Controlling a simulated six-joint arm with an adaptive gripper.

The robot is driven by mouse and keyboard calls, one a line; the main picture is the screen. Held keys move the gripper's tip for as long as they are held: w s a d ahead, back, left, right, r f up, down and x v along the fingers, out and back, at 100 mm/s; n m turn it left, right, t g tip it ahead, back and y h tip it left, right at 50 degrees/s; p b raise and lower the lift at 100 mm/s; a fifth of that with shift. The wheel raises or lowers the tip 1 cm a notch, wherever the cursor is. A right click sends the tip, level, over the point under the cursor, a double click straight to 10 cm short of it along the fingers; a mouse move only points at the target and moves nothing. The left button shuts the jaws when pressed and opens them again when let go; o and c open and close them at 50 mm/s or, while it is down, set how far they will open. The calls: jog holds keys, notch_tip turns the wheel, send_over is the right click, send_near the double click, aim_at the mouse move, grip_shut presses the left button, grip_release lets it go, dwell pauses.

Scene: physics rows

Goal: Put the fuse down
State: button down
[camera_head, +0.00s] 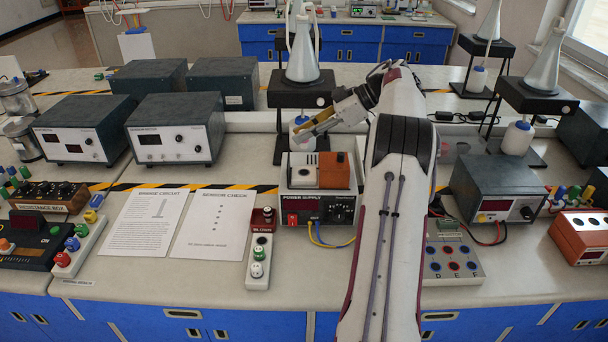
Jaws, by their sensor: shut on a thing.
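My gripper (303,133) reaches in from the right above the power supply (320,207), its fingers pointing left and slightly down. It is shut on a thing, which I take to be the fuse. The fuse itself is too small or too hidden by the fingers to make out. The power supply has a red switch and a black knob on its front.
Two printed sheets (148,235) and a narrow strip of round terminals (260,246) lie left of the supply. A terminal board (449,272) and a grey meter box (492,190) stand right. A flask stand (302,93) rises behind the gripper. Bare bench shows at the front.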

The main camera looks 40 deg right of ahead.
aim_at(341, 154)
jog(key=shift+f, duration=3.1)
jog(key=shift+f, duration=1.85)
jog(key=shift+f, duration=0.1)
jog(key=c, duration=1.9)
grip_release()
jog(key=shift+v, duration=6)
